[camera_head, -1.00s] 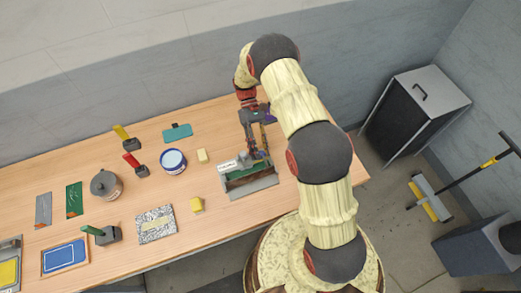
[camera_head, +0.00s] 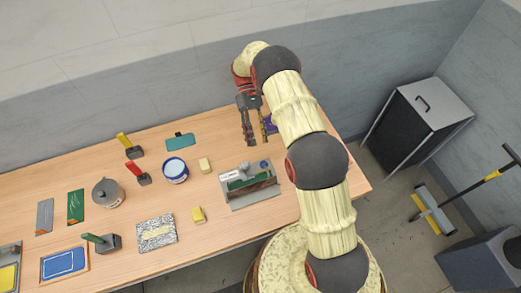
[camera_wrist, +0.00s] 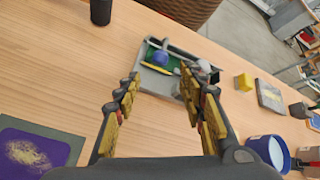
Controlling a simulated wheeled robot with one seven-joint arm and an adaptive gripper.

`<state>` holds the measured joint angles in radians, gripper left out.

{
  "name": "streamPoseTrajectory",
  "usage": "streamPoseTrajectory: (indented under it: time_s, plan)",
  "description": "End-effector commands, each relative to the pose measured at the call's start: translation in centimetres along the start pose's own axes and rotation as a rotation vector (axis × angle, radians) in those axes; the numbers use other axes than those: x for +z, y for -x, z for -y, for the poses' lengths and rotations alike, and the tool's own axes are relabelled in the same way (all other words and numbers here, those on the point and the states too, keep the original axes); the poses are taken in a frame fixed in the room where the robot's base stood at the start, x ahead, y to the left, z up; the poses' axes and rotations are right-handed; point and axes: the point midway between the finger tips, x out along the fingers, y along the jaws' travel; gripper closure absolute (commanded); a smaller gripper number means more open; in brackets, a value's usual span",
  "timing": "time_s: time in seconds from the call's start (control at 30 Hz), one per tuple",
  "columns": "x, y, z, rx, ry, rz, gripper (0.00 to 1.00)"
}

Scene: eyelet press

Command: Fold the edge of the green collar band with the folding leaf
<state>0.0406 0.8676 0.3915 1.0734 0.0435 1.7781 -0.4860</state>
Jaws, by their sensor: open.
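A grey fixture (camera_head: 250,199) stands near the front right of the table, with a white label on its back left. The green collar band (camera_head: 247,183) lies inside it; a brownish strip runs along the band's front side. In the wrist view the fixture (camera_wrist: 156,88) shows ahead of my fingers, with green (camera_wrist: 150,58), a blue knob (camera_wrist: 161,58) and a yellow strip in it. I cannot tell which part is the folding leaf or whether the band's edge is folded. My gripper (camera_head: 257,141) is open and empty, behind the fixture and apart from it.
A purple pad (camera_wrist: 30,152) lies beside my gripper. Left of the fixture are yellow blocks (camera_head: 198,215), a blue-and-white tin (camera_head: 175,171), a speckled pad (camera_head: 156,233), a grey pot (camera_head: 108,193) and several handled tools. Bare table surrounds the fixture's back side.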

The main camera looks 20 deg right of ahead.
Motion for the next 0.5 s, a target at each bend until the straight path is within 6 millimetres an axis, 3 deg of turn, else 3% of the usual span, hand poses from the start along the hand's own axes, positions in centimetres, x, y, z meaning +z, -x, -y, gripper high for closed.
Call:
streamPoseTrajectory:
  time_s: [0.2, 0.5]
  plan:
    - [-0.1, 2.4, 0.0, 0.000, 0.000, 0.000, 0.59]
    - [-0.1, 2.8, 0.0, 0.000, 0.000, 0.000, 0.59]
